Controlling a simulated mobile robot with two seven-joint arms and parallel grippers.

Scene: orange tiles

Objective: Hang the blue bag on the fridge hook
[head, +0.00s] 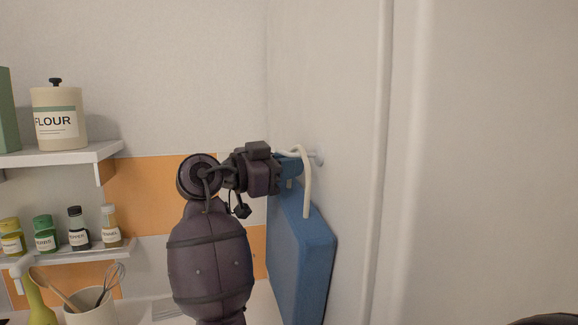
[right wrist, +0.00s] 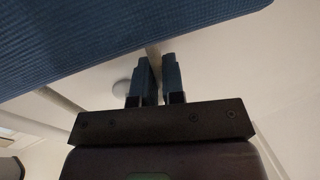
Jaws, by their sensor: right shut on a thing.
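The blue bag (head: 302,255) hangs upright against the side of the white fridge (head: 345,120). Its cream handle (head: 307,190) loops up beside the pale hook (head: 319,156) on the fridge side. The handle's top overlaps the hook's rod in the head view, and I cannot tell whether it rests on it. My right gripper (head: 290,166) is shut on the handle, just above the bag. In the right wrist view the fingers (right wrist: 154,82) close around the pale strap (right wrist: 153,55), with the bag (right wrist: 100,35) filling the top. My left gripper is not in view.
A shelf (head: 75,152) with a flour canister (head: 60,118) is at the left. A lower shelf (head: 75,253) holds several spice jars. A utensil cup (head: 90,306) stands below it. The fridge's front edge (head: 385,150) is right of the bag.

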